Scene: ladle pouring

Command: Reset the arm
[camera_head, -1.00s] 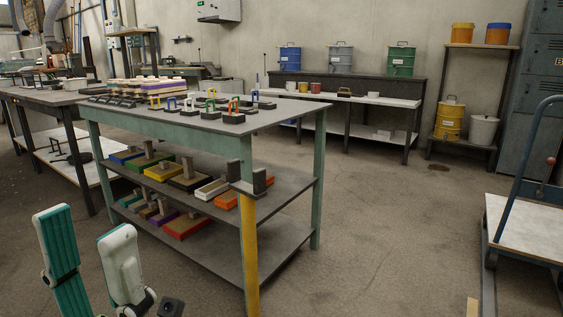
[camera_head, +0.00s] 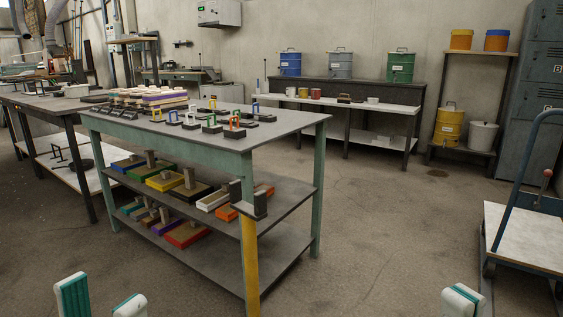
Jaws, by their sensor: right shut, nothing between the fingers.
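My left gripper (camera_head: 101,290) is at the bottom left edge of the head view, with its two white and green fingers apart and nothing visible between them. Only the fingertips show. My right gripper (camera_head: 463,298) is at the bottom right edge, its fingertips together and empty. Both grippers are in front of the floor, apart from any furniture. The rest of both arms is out of view.
A green-framed workbench (camera_head: 200,136) stands ahead, with small blocks with coloured handles on top and coloured trays on its shelves. A trolley (camera_head: 525,240) is at the right. Drums (camera_head: 340,64) stand along the back wall. Floor (camera_head: 390,230) between is clear.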

